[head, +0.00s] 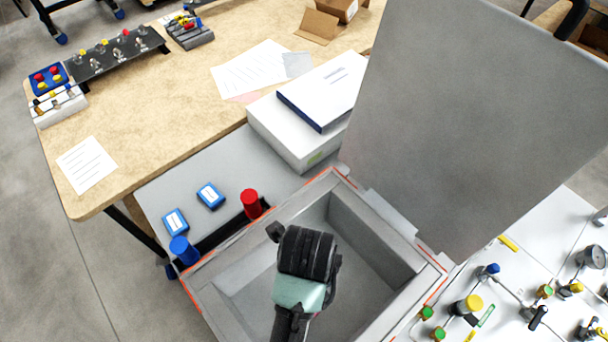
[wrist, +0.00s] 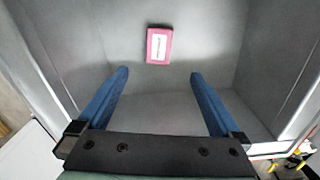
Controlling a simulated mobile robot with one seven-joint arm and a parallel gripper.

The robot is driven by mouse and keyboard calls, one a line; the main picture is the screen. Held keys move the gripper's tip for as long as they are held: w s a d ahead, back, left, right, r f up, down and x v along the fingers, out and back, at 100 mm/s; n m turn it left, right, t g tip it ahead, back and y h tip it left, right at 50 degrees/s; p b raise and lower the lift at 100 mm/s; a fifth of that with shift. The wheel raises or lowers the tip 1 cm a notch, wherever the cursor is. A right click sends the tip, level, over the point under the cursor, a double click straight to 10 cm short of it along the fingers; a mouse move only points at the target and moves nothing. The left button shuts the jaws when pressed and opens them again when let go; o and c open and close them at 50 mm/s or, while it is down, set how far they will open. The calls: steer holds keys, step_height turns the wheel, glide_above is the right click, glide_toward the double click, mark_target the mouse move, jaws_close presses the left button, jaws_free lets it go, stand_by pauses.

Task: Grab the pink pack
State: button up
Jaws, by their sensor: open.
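The pink pack (wrist: 159,45) is a small pink block with a white label. In the wrist view it lies on the grey floor of an open box (head: 345,262), beyond my fingertips and a little above the middle between them. My gripper (wrist: 157,75) is open, its two blue fingers apart with nothing between them. In the head view my wrist and arm reach down into the box and hide part of its inside. The pack cannot be seen in the head view, and the fingertips are hidden there too.
The box's raised lid (head: 470,120) stands up behind it. Left of the box are a red cylinder (head: 251,204), a blue cylinder (head: 184,250) and two blue-and-white packs (head: 211,195). A white carton (head: 290,135) stands behind. Fittings and valves (head: 467,304) lie at right.

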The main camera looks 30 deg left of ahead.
step_height(320, 180, down, 7)
steer(key=shift+a+f+p, duration=0.15)
steer(key=shift+f+p, duration=0.05)
steer(key=shift+f, duration=1.1)
steer(key=shift+a+f+p, duration=0.15)
steer(key=shift+f+p, duration=0.05)
steer(key=shift+f, duration=1.1)
steer(key=c, duration=1.5)
